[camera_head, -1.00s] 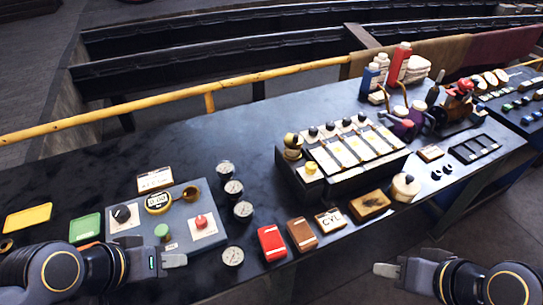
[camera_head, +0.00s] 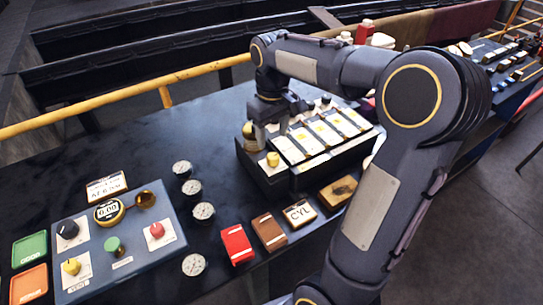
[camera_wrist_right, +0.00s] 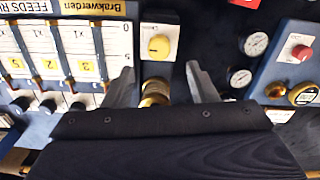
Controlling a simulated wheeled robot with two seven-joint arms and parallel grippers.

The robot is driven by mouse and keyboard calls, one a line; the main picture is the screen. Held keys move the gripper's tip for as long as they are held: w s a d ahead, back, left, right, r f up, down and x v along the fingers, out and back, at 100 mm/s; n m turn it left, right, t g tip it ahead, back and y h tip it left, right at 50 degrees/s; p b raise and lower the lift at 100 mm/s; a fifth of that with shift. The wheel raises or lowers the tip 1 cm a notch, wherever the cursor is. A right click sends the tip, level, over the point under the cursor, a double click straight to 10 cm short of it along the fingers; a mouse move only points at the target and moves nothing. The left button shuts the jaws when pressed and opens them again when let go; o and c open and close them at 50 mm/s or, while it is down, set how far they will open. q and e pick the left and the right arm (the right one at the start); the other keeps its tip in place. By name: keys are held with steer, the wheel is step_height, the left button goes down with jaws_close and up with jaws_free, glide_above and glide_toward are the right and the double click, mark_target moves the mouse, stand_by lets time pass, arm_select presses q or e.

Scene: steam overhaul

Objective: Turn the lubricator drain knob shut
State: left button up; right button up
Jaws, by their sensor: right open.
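The lubricator (camera_head: 310,165) is a dark box with several white feed plates, and it also shows in the wrist view (camera_wrist_right: 48,62). At its left end is a yellow knob (camera_head: 273,159) on a pale plate; in the wrist view the yellow knob (camera_wrist_right: 159,47) sits just beyond my fingertips. A round brass cap (camera_wrist_right: 155,92) lies between the fingers in that view. I cannot read which one is marked as the drain. My right gripper (camera_head: 264,128) is open over this end, its fingertips (camera_wrist_right: 162,76) apart and empty. My left gripper is out of view.
A grey-blue panel (camera_head: 85,262) with several knobs stands at the left. Several round gauges (camera_head: 203,212) lie between it and the lubricator. A red box (camera_head: 237,244), a brown box (camera_head: 269,231) and a CYL block (camera_head: 299,213) line the front. My right arm covers the bench's right part.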

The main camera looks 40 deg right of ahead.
mark_target(273, 156)
step_height(273, 156, down, 8)
steer(key=shift+r, duration=0.2)
steer(key=c, duration=1)
steer(key=shift+o, duration=0.2)
